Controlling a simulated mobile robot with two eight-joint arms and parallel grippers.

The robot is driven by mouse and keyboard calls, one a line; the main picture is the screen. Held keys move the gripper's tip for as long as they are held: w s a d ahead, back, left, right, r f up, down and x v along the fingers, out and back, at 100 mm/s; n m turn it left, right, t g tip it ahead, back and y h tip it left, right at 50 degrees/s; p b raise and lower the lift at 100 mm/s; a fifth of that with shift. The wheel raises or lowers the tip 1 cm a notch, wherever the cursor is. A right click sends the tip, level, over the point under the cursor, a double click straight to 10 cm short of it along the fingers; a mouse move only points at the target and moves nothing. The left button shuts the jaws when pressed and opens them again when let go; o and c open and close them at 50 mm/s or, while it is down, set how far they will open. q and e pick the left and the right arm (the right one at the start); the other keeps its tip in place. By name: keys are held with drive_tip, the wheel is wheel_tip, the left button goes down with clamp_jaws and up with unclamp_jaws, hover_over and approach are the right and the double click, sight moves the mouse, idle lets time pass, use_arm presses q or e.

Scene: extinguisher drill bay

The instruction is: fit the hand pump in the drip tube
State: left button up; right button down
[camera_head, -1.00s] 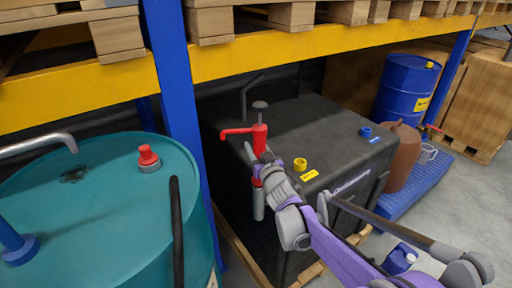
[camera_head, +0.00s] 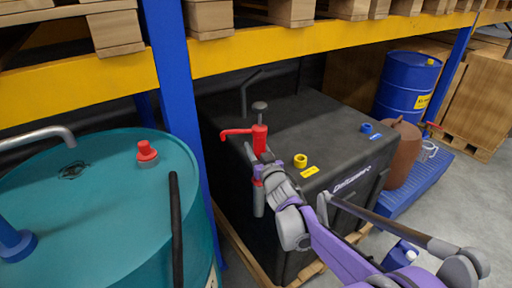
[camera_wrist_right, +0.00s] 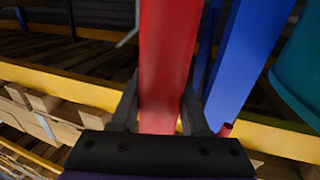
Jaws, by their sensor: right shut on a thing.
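The hand pump (camera_head: 260,138) is red, with a grey knob on top, a red spout pointing left and a grey pipe (camera_head: 258,204) below. It is upright in the head view, in front of the black tank's left part. My right gripper (camera_head: 264,164) is shut on its body. The red body also fills the middle of the wrist view (camera_wrist_right: 165,60), between the fingers (camera_wrist_right: 160,112). The pump's lower end appears to hang free. A dark upright tube (camera_head: 177,230) shows before the teal drum; I cannot tell whether it is the drip tube. My left gripper is not in view.
The teal drum (camera_head: 100,220) with a red cap (camera_head: 147,152) stands left of a blue rack post (camera_head: 178,90). The black tank (camera_head: 320,125) has yellow and blue caps. A blue drum (camera_head: 405,85) and a brown container (camera_head: 402,150) stand right. Yellow beams run overhead.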

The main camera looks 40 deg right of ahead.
drive_tip(key=shift+f+b, duration=0.35)
drive_tip(key=shift+f, duration=0.2)
idle(0.4)
drive_tip(key=shift+c, duration=1.6)
unclamp_jaws()
drive_tip(key=shift+s, duration=0.1)
drive_tip(key=p+v, duration=0.2)
drive_tip(key=v, duration=0.6)
drive_tip(key=shift+s+a, duration=0.15)
drive_tip(key=shift+s, duration=0.2)
